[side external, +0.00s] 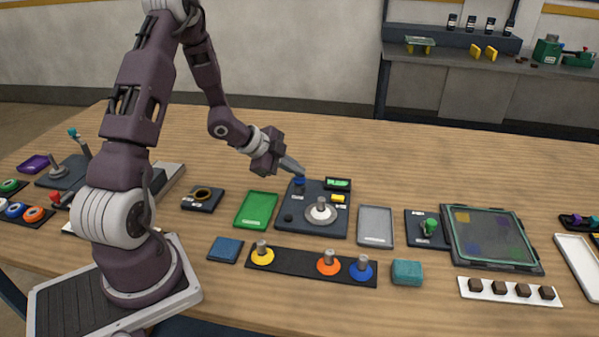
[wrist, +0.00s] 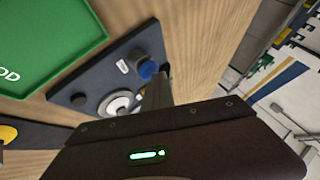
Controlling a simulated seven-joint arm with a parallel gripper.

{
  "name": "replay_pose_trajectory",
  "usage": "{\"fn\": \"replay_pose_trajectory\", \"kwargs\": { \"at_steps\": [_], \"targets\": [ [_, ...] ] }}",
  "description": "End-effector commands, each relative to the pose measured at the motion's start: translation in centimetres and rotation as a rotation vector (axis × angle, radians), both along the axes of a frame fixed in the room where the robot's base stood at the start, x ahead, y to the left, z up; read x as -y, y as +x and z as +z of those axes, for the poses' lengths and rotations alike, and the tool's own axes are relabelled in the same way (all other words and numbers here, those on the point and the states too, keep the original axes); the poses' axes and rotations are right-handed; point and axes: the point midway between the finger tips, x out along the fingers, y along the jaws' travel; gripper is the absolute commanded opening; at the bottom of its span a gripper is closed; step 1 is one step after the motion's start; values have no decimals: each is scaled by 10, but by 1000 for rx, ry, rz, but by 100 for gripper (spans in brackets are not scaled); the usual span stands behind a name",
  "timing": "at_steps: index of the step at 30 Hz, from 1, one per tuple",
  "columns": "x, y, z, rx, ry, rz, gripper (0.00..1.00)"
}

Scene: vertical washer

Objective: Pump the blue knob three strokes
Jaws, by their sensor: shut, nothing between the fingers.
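The blue knob (side external: 299,182) stands at the upper left of a dark square panel (side external: 300,228). In the wrist view the blue knob (wrist: 148,69) shows just beside my fingertips. My gripper (side external: 302,172) is shut and empty, with its tips at or just above the top of the knob. I cannot tell whether they touch it. The panel also carries a pale round dial with a metal post (side external: 320,210), a yellow piece (side external: 338,198), a green-lit display (side external: 338,183) and a dark button (side external: 288,217).
A green tray (side external: 256,210) lies left of the panel and a grey tray (side external: 375,226) lies right of it. A black strip with yellow, orange and blue discs on posts (side external: 295,262) lies in front. The wooden table behind the panel is clear.

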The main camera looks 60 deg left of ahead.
Motion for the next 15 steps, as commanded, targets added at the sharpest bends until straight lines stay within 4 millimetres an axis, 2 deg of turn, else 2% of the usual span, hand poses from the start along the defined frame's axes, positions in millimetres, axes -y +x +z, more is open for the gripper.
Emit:
{"fn": "replay_pose_trajectory", "kwargs": {
  "at_steps": [5,15],
  "targets": [
    [0,-1,0,-3,1,1,0],
    [-1,-1,21,-1,1,1,0]
  ]
}}
